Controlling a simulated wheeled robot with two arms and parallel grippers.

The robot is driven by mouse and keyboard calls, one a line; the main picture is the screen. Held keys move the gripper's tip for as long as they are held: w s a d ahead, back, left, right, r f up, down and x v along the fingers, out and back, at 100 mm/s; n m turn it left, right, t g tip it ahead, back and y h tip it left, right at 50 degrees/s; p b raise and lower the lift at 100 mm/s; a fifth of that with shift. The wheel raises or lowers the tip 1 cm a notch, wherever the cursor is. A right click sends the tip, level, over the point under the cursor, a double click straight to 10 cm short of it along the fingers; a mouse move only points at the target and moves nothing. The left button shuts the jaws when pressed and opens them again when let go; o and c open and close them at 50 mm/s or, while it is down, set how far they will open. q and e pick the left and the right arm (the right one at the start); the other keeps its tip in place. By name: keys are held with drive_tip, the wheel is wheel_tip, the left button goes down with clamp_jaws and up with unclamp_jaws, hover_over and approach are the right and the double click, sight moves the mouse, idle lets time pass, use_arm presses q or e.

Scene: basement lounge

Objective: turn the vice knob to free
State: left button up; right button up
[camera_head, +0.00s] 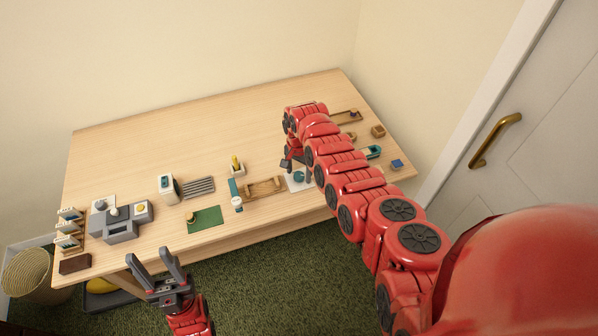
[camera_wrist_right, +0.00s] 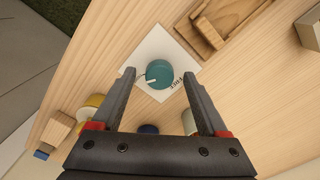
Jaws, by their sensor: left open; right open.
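The vice knob is a round teal knob (camera_wrist_right: 159,73) with a white pointer mark, set on a white square plate (camera_wrist_right: 152,45). Printed dark lettering, apparently FREE, lies beside the knob at its lower right in the right wrist view; the pointer is turned to the lower side, short of the lettering. In the head view the knob (camera_head: 299,176) is partly hidden by my right arm. My right gripper (camera_wrist_right: 158,76) is open, with its fingertips on either side of the knob in the picture; contact cannot be told. It hovers at the knob in the head view (camera_head: 291,163). My left gripper (camera_head: 152,254) is open and empty in front of the table.
A wooden vice-like block (camera_head: 264,187) lies left of the plate on the wooden table (camera_head: 200,140). A green mat (camera_head: 205,219), a grey machine (camera_head: 120,222) and a slatted rack (camera_head: 198,187) stand further left. Small blocks (camera_head: 378,131) lie to the right. The table's back is clear.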

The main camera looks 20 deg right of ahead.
drive_tip(key=shift+f, duration=0.1)
clamp_jaws()
idle(0.4)
